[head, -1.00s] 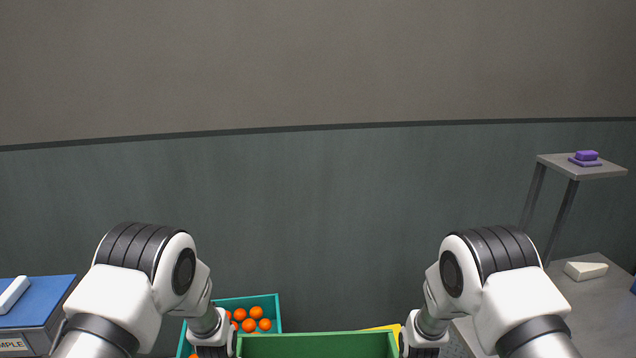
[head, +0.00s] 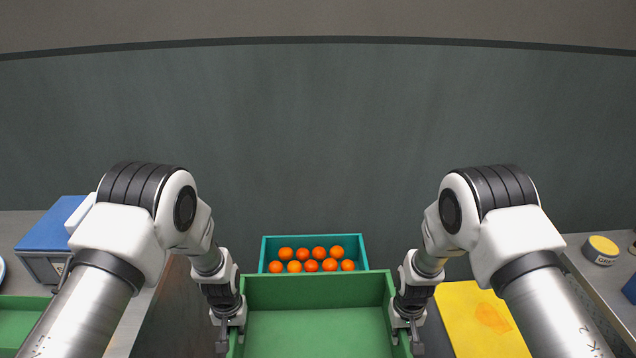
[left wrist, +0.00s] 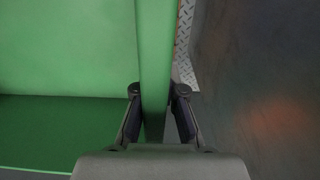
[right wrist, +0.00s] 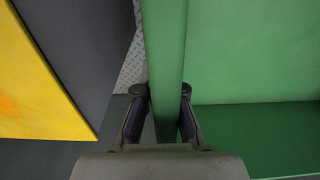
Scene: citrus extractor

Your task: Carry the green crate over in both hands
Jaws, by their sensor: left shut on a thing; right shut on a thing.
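The green crate (head: 318,328) is at the bottom middle of the head view, and its inside looks empty where it shows. Its near part is cut off by the frame edge. My left gripper (head: 226,340) is shut on the crate's left wall, which also shows between the fingers in the left wrist view (left wrist: 155,60). My right gripper (head: 408,340) is shut on the crate's right wall, seen between the fingers in the right wrist view (right wrist: 165,60). What is under the crate is mostly hidden.
A teal crate of oranges (head: 313,240) is just beyond the green crate. A yellow panel (head: 480,318) with an orange mark lies to the right. Side counters hold a blue-topped box (head: 45,240) at left and a round yellow-topped tin (head: 600,250) at right.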

